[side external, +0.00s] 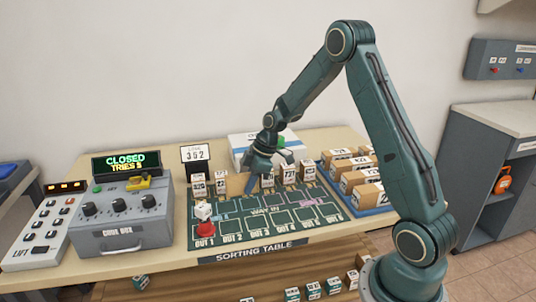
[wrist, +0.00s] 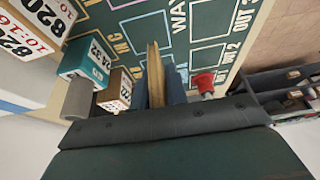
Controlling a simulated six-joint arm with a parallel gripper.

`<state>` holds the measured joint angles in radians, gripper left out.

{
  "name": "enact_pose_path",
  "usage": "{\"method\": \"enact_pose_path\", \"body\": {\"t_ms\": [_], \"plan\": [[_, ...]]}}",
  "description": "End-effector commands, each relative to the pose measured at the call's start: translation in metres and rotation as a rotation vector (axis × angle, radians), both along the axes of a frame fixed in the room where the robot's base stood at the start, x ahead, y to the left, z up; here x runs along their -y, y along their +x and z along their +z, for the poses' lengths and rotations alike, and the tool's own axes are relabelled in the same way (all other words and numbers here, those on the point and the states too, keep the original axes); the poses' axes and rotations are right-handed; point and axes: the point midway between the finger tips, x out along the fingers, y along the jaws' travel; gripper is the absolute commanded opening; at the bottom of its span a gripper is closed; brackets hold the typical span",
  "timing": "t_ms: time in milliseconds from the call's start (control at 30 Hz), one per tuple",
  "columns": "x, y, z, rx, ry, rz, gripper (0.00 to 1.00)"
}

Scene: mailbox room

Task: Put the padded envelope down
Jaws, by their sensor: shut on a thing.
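The tan padded envelope (wrist: 154,75) stands edge-on between the blue fingers of my gripper (wrist: 160,88) in the wrist view. In the side external view my gripper (side external: 257,182) points down over the back part of the green sorting mat (side external: 245,232). The envelope (side external: 237,184) shows there as a tan upright patch at the fingers, partly hidden by them. I cannot tell whether its lower edge touches the table. The mat has outlined slots marked WAY IN and OUT.
Numbered parcels (side external: 199,186) stand close to the left of my gripper, others (side external: 289,174) to its right. A blue tray (side external: 372,211) of boxes lies right. A red-based piece (side external: 205,229) stands front left. The grey code box (side external: 122,218) reads CLOSED. The mat's middle is clear.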

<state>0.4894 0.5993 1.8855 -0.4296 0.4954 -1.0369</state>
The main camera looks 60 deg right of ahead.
Motion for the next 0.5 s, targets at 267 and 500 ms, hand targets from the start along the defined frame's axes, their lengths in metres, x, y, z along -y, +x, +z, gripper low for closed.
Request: {"method": "enact_pose_path", "body": {"t_ms": [267,500], "plan": [[0.000,0.000,-0.005,-0.001,0.001,0.000,0.00],[0.000,-0.001,-0.030,-0.003,0.002,0.000,0.00]]}}
